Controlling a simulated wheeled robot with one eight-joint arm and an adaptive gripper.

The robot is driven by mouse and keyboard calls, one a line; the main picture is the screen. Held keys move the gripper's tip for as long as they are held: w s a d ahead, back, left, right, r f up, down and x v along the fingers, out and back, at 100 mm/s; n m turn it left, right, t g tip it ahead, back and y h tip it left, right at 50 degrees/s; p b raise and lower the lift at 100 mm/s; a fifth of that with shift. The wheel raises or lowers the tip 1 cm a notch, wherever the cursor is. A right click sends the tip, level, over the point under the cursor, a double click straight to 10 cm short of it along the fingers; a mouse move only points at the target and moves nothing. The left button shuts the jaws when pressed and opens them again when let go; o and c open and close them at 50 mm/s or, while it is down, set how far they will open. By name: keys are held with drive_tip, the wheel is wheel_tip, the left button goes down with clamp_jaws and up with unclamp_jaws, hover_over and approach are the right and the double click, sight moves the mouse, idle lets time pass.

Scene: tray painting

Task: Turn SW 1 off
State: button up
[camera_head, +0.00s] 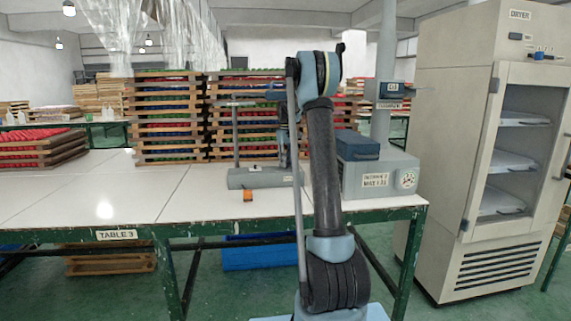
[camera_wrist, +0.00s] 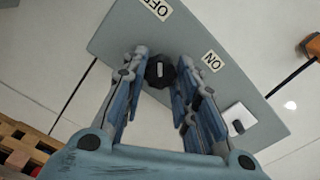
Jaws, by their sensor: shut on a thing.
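A grey switch box (camera_head: 240,180) lies on the table, and its face fills much of the wrist view (camera_wrist: 215,25). On it is a round black knob (camera_wrist: 160,72) with a pale pointer mark. An OFF label (camera_wrist: 157,8) and an ON label (camera_wrist: 212,62) flank the knob on the face. The mark's exact setting is hard to read. My gripper (camera_wrist: 160,68) is shut on the knob, one finger on each side. In the head view my gripper (camera_head: 284,160) points down at the box, partly hidden by my arm. No SW 1 label is readable.
An orange item (camera_head: 248,195) sits in front of the box. A machine with a blue top (camera_head: 357,146) stands to its right. Tall stacks of wooden trays (camera_head: 170,115) stand behind. A dryer cabinet (camera_head: 440,130) is far right.

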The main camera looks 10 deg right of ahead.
drive_tip(key=shift+n, duration=0.3)
drive_tip(key=o, duration=1)
drive_tip(key=shift+o, duration=0.2)
wheel_tip(320, 180, up, 12)
drive_tip(key=shift+f, duration=0.1)
